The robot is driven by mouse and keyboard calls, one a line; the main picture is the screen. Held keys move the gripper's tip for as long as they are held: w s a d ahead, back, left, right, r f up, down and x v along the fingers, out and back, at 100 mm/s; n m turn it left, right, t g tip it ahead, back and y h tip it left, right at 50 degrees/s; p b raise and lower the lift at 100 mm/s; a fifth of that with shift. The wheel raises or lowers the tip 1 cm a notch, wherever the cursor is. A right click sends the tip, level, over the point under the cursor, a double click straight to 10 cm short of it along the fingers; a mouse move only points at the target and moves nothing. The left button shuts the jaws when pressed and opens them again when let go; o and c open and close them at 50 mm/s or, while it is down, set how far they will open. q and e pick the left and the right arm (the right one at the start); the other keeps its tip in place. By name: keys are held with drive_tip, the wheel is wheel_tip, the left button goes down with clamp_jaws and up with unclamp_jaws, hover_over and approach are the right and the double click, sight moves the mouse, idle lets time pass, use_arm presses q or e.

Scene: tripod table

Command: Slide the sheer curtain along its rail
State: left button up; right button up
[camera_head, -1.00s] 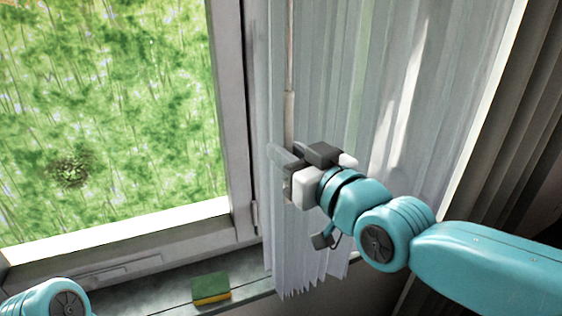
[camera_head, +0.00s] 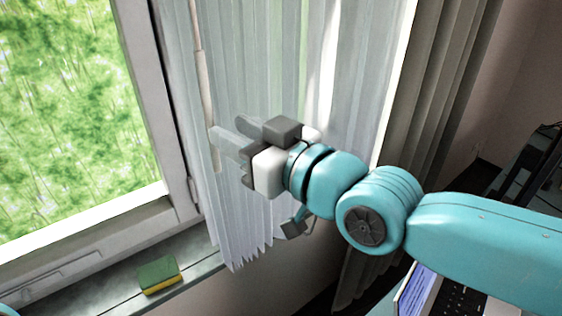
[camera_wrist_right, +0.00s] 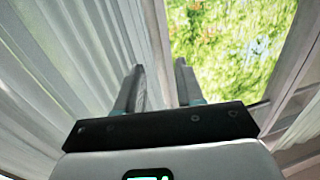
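The sheer curtain (camera_head: 285,70) hangs in pale, gathered pleats at the right side of the window; it also fills the left of the right wrist view (camera_wrist_right: 60,60). A thin wand with a thicker pale handle (camera_head: 203,85) hangs along its left edge. My right gripper (camera_head: 232,134) is in front of the curtain, with its fingertips just right of the wand's lower part. Its two fingers stand apart in the right wrist view (camera_wrist_right: 160,85), with nothing seen held between them. Whether the fingertips touch the wand or cloth is unclear. My left gripper is out of view.
The window (camera_head: 70,120) and its frame are at the left. A green and yellow sponge (camera_head: 159,274) lies on the sill. A darker, heavier curtain (camera_head: 432,90) hangs at the right. A laptop (camera_head: 440,295) is at the lower right, below my right arm.

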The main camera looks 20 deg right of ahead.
drive_tip(key=b+v, duration=0.3)
drive_tip(key=v, duration=0.6)
drive_tip(key=shift+s, duration=0.15)
